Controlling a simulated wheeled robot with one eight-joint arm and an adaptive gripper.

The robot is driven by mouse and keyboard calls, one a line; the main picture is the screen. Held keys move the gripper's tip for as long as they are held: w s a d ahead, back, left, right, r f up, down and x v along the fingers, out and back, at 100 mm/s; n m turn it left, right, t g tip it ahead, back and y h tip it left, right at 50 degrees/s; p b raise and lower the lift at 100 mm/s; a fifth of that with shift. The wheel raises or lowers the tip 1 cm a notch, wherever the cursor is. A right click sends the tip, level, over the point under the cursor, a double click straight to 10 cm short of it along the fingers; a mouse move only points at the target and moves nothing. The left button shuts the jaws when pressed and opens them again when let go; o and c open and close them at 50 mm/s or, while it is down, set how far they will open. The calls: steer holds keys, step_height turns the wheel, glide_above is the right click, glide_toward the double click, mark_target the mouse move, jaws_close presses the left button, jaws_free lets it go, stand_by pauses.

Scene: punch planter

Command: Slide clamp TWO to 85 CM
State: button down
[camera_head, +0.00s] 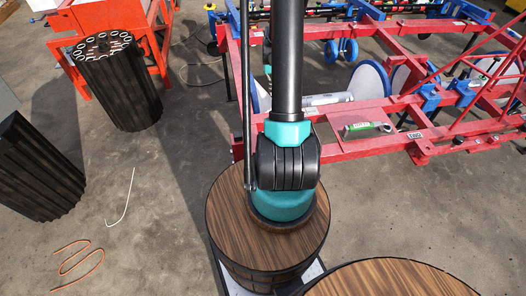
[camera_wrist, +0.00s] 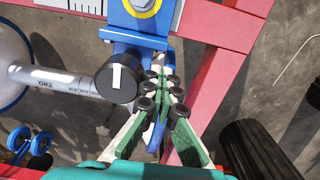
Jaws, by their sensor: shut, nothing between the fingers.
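In the wrist view, a blue clamp (camera_wrist: 145,22) sits on the red beam (camera_wrist: 215,20). A grey cylinder (camera_wrist: 55,78) with a black knob (camera_wrist: 117,78), marked by a white line, lies below it to the left. The cylinder's upside-down lettering appears to read TWO. My gripper (camera_wrist: 163,74) has green and white fingers with black round joints. Its tips meet just below the clamp, right of the knob, with nothing held. I cannot tell whether they touch the clamp. In the head view my gripper is hidden.
A white scale strip (camera_wrist: 68,5) shows at the wrist view's top; its figures are unreadable. The red frame (camera_head: 375,112) fills the head view's right. A dark fluted bin (camera_head: 125,100) stands near an orange frame (camera_head: 143,30). Bent wires (camera_head: 122,200) lie on open floor at left.

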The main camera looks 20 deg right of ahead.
steer(key=shift+s+d, duration=0.15)
steer(key=shift+d, duration=0.45)
steer(key=shift+a, duration=0.15)
steer(key=shift+a+r, duration=0.1)
steer(key=shift+a, duration=0.35)
step_height(320, 180, up, 8)
stand_by(0.5)
stand_by(0.4)
